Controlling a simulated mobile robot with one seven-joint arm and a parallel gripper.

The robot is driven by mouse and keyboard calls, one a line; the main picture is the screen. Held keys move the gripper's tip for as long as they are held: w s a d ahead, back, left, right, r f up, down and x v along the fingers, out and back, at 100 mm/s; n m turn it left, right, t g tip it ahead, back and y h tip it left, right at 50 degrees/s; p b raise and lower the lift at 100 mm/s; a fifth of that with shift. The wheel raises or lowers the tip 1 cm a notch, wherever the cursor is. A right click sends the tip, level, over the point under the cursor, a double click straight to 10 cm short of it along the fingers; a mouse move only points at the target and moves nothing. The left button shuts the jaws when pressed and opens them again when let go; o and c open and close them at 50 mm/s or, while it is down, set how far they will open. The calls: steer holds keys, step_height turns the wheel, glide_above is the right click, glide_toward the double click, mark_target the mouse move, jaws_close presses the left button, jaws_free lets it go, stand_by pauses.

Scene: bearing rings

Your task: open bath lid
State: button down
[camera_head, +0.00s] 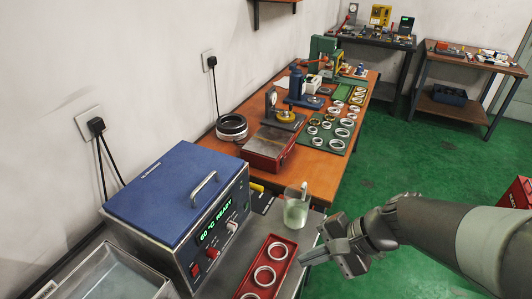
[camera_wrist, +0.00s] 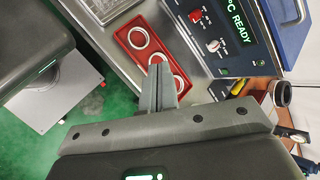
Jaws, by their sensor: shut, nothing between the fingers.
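The bath is a metal-sided box with a blue front panel (camera_head: 222,230) and a green display reading "READY". Its blue lid (camera_head: 175,187) lies flat and shut on top, with a metal bar handle (camera_head: 204,188) near the right edge. My gripper (camera_head: 306,258) is at the lower right, beyond the bench's right side, apart from the lid and handle. In the wrist view my gripper (camera_wrist: 158,68) has its fingers together and empty, over the red tray. The bath's blue front (camera_wrist: 222,28) and lid edge (camera_wrist: 285,35) show at the upper right there.
A red tray (camera_head: 247,282) with several metal rings lies in front of the bath. A glass jug (camera_head: 296,208) stands behind the tray. An open metal basin (camera_head: 112,277) sits left of the bath. A wooden bench (camera_head: 307,172) behind carries presses and rings.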

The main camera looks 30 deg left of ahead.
steer(key=w+a+m+t+y, duration=0.1)
steer(key=a+m+y, duration=0.3)
steer(key=a, duration=0.4)
steer(key=w+a+m+t+y, duration=0.1)
steer(key=w+a+m+y, duration=0.2)
steer(key=a, duration=0.6)
steer(key=w+a+r+m+t+y, duration=0.1)
steer(key=w+a+m+y, duration=0.2)
steer(key=a+m, duration=0.4)
steer(key=shift+a+y, duration=0.8)
steer(key=shift+a, duration=0.4)
